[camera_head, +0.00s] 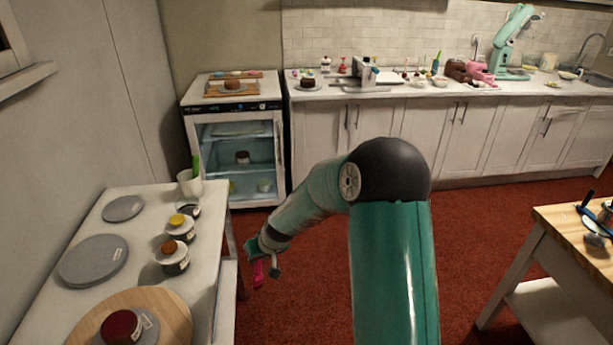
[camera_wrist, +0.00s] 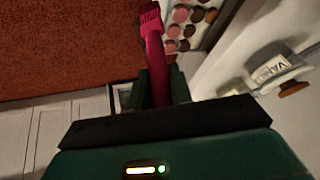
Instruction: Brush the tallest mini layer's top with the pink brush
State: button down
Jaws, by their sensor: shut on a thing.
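My gripper (camera_head: 264,262) is shut on the pink brush (camera_wrist: 154,50), just right of the left table and above the red floor. In the head view the brush (camera_head: 258,273) hangs below the gripper. In the wrist view its bristle end points up, away from the fingers (camera_wrist: 160,88), touching nothing visible. Small dark round cakes show: a red-topped one (camera_head: 121,327) on the wooden board, one on the fridge top (camera_head: 232,84), one inside the fridge (camera_head: 242,157) and one on the back counter (camera_head: 307,82). Which mini layer is tallest I cannot tell.
The left table (camera_head: 150,220) holds grey discs (camera_head: 93,260), labelled jars (camera_head: 172,262) and a white cup (camera_head: 188,182). Several pink and brown rounds (camera_wrist: 183,15) lie on a pale surface in the wrist view. A wood-topped table (camera_head: 570,220) stands right. Red floor between is clear.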

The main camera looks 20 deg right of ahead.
jog(key=shift+s+d+r, duration=0.1)
jog(key=shift+s+d, duration=0.1)
